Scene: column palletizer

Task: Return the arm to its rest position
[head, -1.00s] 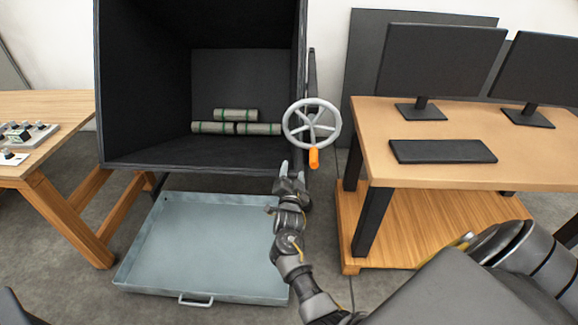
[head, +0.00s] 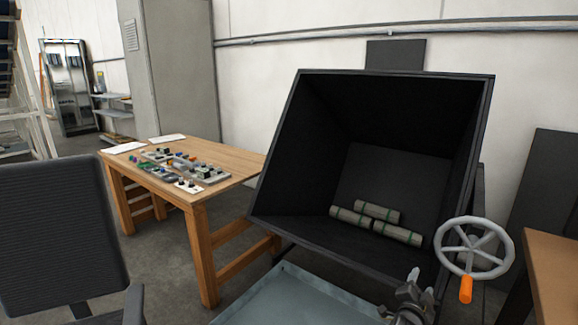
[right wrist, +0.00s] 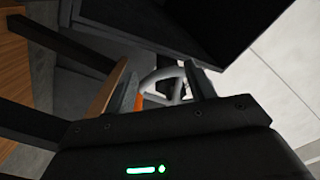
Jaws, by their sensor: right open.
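My right gripper (head: 416,288) shows at the bottom edge of the head view, below the front lip of the black bin and left of the handwheel. In the right wrist view its two fingers (right wrist: 162,90) stand apart with nothing held between them. The grey handwheel (head: 474,247) with its orange handle (head: 466,290) is at the bin's right side. Part of the wheel (right wrist: 180,88) shows beyond the fingers in the right wrist view. My left gripper is not in view.
The tilted black bin (head: 300,120) holds several grey cylinders with green bands (head: 378,211). A grey tray (head: 285,300) lies below it. A wooden table (head: 225,180) with small parts stands left, a dark chair (head: 60,230) nearer. A desk edge (head: 552,265) is at right.

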